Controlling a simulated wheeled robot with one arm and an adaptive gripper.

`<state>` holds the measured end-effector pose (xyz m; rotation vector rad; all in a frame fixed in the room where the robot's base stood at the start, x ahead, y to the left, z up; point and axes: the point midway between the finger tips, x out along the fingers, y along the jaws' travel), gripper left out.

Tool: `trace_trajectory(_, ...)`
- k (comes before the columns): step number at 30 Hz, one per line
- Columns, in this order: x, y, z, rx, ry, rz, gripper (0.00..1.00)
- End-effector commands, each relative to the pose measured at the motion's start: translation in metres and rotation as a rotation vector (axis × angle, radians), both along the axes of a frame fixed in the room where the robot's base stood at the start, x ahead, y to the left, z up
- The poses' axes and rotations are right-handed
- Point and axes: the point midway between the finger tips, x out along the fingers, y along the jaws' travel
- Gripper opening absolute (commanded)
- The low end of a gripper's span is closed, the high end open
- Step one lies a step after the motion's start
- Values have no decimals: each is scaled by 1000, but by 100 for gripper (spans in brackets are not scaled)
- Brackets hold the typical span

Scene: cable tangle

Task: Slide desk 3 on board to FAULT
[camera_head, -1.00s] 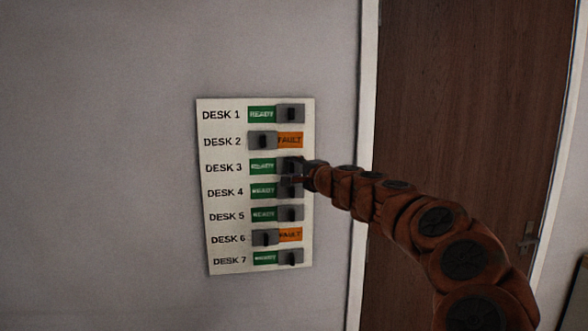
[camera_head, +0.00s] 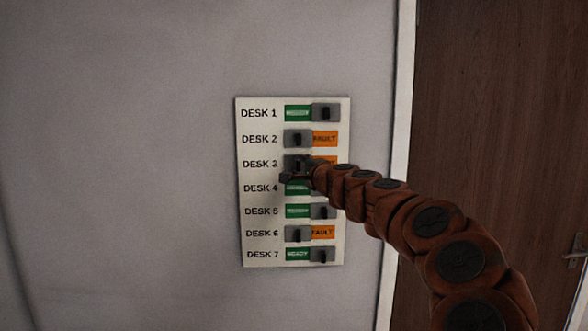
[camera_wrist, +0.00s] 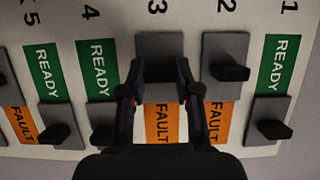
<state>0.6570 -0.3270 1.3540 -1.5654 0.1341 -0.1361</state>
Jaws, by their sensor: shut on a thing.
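The status board (camera_head: 262,256) hangs on the wall with a row of sliders for several desks. The desk 3 slider (camera_head: 299,162) is at the left end of its row, beside its label, and orange shows to its right. In the wrist view the grey desk 3 slider (camera_wrist: 158,47) sits next to the number 3, with the orange FAULT field (camera_wrist: 161,124) uncovered and no green showing. My gripper (camera_wrist: 160,82) is shut on the desk 3 slider's dark knob, one finger on each side. In the head view my gripper (camera_head: 295,175) partly hides the desk 4 row.
The neighbouring desk 2 slider (camera_wrist: 226,58) is also at its left end, showing FAULT. The desk 4 slider (camera_wrist: 99,125) is close beside my finger, with READY (camera_wrist: 97,67) showing. A brown door (camera_head: 480,110) stands to the right of the board.

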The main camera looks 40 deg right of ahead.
Motion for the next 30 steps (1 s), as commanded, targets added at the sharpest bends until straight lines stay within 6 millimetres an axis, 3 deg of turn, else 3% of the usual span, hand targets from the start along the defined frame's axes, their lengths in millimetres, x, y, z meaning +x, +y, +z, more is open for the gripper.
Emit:
trace_trajectory(5, 0, 2, 4, -3, -4, 1, 0)
trace_trajectory(6, 0, 2, 5, -4, -3, 2, 35)
trace_trajectory(13, 1, 3, 3, -2, -2, 4, 58)
trace_trajectory(23, -1, 1, 2, -1, -1, 3, 58)
trace_trajectory(30, -19, 4, 1, 1, -1, 2, 58)
